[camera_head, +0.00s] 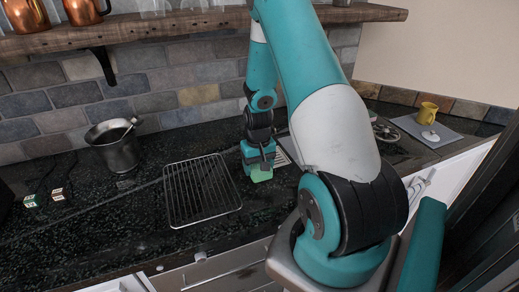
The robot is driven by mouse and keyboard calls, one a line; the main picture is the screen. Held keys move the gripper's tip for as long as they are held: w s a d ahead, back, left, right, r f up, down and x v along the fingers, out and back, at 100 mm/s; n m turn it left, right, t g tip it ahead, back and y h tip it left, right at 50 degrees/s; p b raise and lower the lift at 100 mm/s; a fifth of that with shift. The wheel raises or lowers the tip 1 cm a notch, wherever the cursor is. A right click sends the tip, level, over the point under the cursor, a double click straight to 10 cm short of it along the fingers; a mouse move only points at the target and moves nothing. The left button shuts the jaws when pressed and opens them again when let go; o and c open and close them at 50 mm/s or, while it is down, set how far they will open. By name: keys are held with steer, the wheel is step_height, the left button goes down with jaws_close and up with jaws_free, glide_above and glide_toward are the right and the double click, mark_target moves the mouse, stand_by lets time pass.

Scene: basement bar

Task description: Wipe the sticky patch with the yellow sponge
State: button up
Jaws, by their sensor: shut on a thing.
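My gripper (260,166) is low over the dark counter, just right of the wire rack. It is shut on a small yellow-green block (262,175), which looks like the sponge. The block is at or very near the counter top; I cannot tell whether it touches. No sticky patch can be made out on the speckled counter. My arm hides part of the counter behind and to the right of the gripper.
A wire rack (201,191) lies close left of my gripper. A metal pot (116,148) stands further left. A yellow mug (427,112) stands on a grey mat (411,126) at right. A wooden shelf (215,20) overhangs the back. The front left counter is mostly clear.

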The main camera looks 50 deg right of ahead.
steer(key=shift+w+a+r+p, duration=0.15)
steer(key=shift+r+p, duration=0.15)
steer(key=shift+r, duration=0.2)
steer(key=shift+a+r+p, duration=0.15)
steer(key=shift+r+p, duration=0.15)
steer(key=shift+r, duration=0.15)
steer(key=shift+r+p, duration=1.4)
steer(key=shift+r, duration=0.45)
